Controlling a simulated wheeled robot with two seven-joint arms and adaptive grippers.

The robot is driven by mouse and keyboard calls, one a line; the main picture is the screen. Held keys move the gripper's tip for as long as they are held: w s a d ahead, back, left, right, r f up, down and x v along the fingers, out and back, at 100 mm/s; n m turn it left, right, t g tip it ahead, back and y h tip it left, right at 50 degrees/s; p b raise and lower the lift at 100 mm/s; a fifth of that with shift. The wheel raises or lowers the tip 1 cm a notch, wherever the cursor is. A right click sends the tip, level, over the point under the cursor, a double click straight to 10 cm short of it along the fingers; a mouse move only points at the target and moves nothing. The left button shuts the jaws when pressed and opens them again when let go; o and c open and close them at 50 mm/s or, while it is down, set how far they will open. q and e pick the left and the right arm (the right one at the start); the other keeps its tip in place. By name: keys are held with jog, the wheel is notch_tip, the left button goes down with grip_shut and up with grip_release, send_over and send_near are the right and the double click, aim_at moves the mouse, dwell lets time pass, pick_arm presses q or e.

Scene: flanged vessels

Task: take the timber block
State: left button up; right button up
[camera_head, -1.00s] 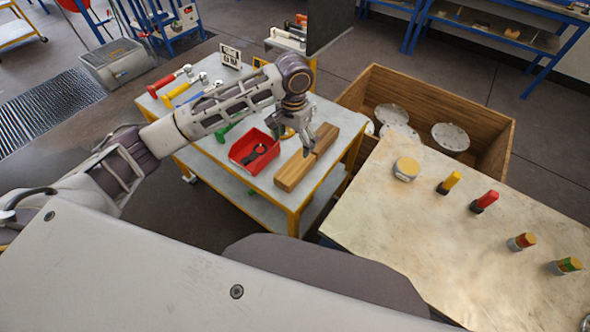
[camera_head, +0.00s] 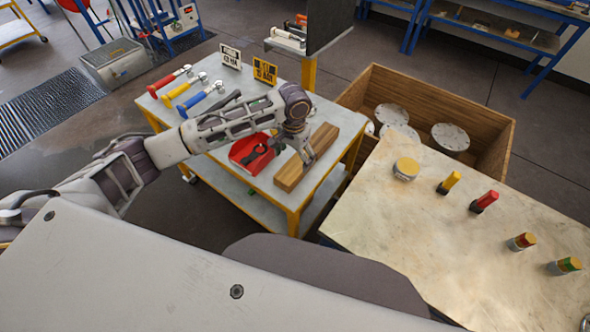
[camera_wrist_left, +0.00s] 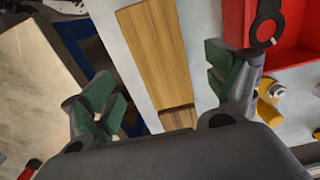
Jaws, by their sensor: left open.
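The timber block (camera_head: 293,174) is a long brown wooden bar lying on the grey top of a yellow-framed cart (camera_head: 262,184). In the left wrist view the block (camera_wrist_left: 155,52) runs lengthwise between the fingers, with room on both sides. My left gripper (camera_head: 306,157) is over the block's middle, hiding part of it in the head view. In the wrist view the left gripper (camera_wrist_left: 168,88) is open, its green-padded fingers apart and not touching the block. My right gripper is not in view.
A red bin (camera_head: 243,152) with a dark tool stands close beside the block. Several colour-handled tools, such as a red one (camera_head: 166,83), and a yellow sign (camera_head: 265,71) are farther back. A wooden crate (camera_head: 490,127) and a pale worktop (camera_head: 440,235) stand to the right.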

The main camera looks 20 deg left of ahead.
aim_at(295, 166)
pick_arm(q)
jog(key=shift+f, duration=0.5)
jog(key=shift+f, duration=0.1)
jog(key=shift+w+f, duration=0.15)
jog(key=shift+f, duration=1.1)
jog(key=shift+w+f, duration=0.15)
jog(key=shift+f, duration=1.1)
jog(key=c, duration=1.3)
jog(key=shift+r, duration=0.2)
jog(key=shift+c, duration=0.2)
jog(key=shift+r, duration=4.9)
